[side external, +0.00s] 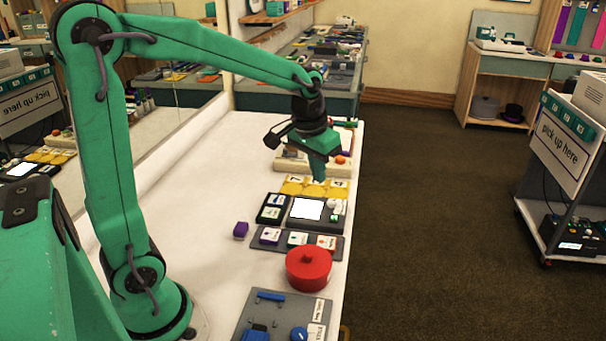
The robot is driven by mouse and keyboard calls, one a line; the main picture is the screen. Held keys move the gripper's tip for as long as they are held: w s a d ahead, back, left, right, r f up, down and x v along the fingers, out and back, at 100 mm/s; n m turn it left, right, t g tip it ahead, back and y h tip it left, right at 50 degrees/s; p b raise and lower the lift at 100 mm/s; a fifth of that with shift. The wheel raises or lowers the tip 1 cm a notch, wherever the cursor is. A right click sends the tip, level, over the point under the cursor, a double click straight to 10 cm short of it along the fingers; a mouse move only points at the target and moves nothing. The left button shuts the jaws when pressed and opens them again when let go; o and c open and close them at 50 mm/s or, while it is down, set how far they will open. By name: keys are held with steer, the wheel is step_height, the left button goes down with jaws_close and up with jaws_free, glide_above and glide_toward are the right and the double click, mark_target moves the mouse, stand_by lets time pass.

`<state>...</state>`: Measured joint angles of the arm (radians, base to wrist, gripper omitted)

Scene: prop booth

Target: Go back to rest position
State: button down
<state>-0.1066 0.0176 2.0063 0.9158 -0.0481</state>
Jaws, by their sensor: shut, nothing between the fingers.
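My gripper (318,178) points down at the end of my green arm, above the far part of the white table (215,250). It is shut and holds nothing. Its fingertips are close over the yellow numbered pad (292,187); I cannot tell whether they touch it. My arm reaches out from its base at the lower left.
Near the gripper are a grey device with a white screen (306,209), a dark tray of white tiles (270,237), a purple cube (241,230) and a round red lidded container (308,268). A grey panel (262,315) lies in front. The table's left part is clear.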

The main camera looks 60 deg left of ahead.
steer(key=s+d+r+m+t, duration=0.1)
steer(key=s+d+r, duration=0.1)
steer(key=s, duration=0.6)
steer(key=s+d+r+t, duration=0.2)
steer(key=s, duration=0.6)
steer(key=shift+s+m, duration=0.4)
steer(key=shift+d, duration=0.1)
stand_by(0.3)
